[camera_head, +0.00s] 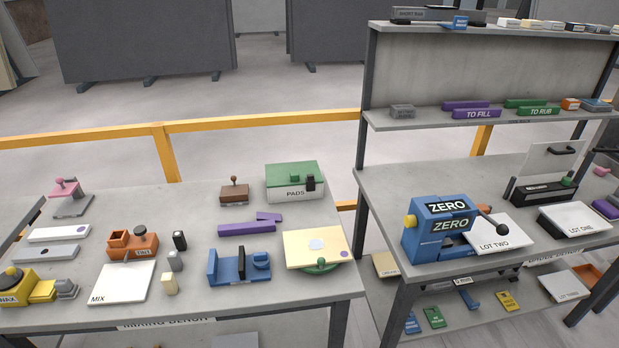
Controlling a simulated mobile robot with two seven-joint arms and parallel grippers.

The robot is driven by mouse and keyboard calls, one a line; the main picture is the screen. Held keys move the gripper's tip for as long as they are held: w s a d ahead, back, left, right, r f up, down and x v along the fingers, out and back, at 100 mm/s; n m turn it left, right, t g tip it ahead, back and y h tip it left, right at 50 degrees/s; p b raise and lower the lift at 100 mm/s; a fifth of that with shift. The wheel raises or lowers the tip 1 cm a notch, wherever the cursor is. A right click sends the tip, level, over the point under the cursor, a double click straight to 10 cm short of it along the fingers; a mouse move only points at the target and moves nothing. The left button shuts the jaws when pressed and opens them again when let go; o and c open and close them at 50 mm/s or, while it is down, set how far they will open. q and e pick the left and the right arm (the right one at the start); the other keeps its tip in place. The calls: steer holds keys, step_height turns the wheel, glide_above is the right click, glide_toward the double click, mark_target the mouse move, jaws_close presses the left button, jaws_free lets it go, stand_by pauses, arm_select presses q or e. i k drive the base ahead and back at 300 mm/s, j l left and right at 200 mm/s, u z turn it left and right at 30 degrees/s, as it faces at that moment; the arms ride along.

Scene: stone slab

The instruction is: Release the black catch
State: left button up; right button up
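A small upright black piece (310,183), which looks like the black catch, sits at the front right of the PADS box (285,194). The box has a white body and a green lid (291,169) that lies shut. A small green knob (295,178) stands on the lid. The box rests at the back right of the left bench. Whether the black piece is fastened is too small to tell. Neither of my grippers shows in the head view.
On the left bench (200,299), a purple block (246,229) and a cream board (313,247) lie in front of the box. A brown knobbed block (234,194) stands left of it. The right bench holds the blue ZERO device (436,239). A yellow rail (260,121) runs behind.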

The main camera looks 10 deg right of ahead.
mark_target(311, 182)
steer(key=i+u, duration=0.5)
steer(key=u, duration=0.2)
